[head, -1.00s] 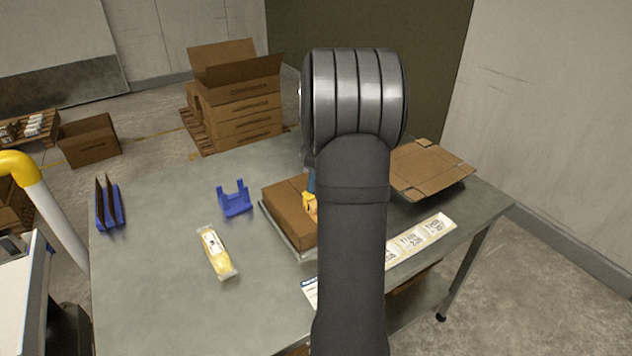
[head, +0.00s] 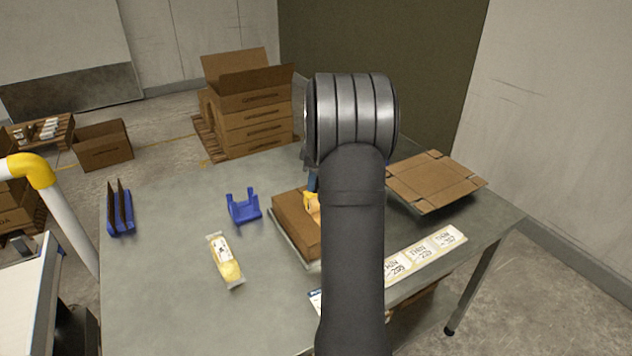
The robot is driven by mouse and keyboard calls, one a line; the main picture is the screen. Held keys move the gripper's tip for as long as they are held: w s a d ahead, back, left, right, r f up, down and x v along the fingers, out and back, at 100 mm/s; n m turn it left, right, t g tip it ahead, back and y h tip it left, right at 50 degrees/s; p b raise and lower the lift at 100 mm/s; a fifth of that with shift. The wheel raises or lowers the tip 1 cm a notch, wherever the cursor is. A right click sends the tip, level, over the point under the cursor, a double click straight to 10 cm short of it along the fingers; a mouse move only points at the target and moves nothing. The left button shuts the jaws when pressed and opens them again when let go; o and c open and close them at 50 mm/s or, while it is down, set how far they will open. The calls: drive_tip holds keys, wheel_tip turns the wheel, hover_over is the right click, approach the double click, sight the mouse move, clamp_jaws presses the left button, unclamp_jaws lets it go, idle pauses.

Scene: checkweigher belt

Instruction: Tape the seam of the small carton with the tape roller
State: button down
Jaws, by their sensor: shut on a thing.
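The small carton (head: 294,222) is a brown box lying on a thin grey plate (head: 292,247) on the table, its right part hidden behind my arm. The tape roller (head: 313,204), yellow with a blue part above it, shows as a sliver at the left edge of my arm, over the carton's top. I cannot tell whether it touches the carton. My gripper is hidden behind my own wrist and forearm, so its fingers do not show. The carton's seam and any tape on it cannot be made out.
An empty blue cradle (head: 243,208) and a yellow packet (head: 225,261) lie left of the carton. A blue rack (head: 120,212) with brown sheets stands far left. A flattened carton (head: 436,180) and a label strip (head: 424,254) lie right. The table's left middle is clear.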

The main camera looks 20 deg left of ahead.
drive_tip(key=w+a, duration=0.6)
drive_tip(key=shift+w+a, duration=0.35)
drive_tip(key=shift+a, duration=0.05)
idle(1.0)
wheel_tip(320, 180, up, 7)
idle(0.8)
idle(0.4)
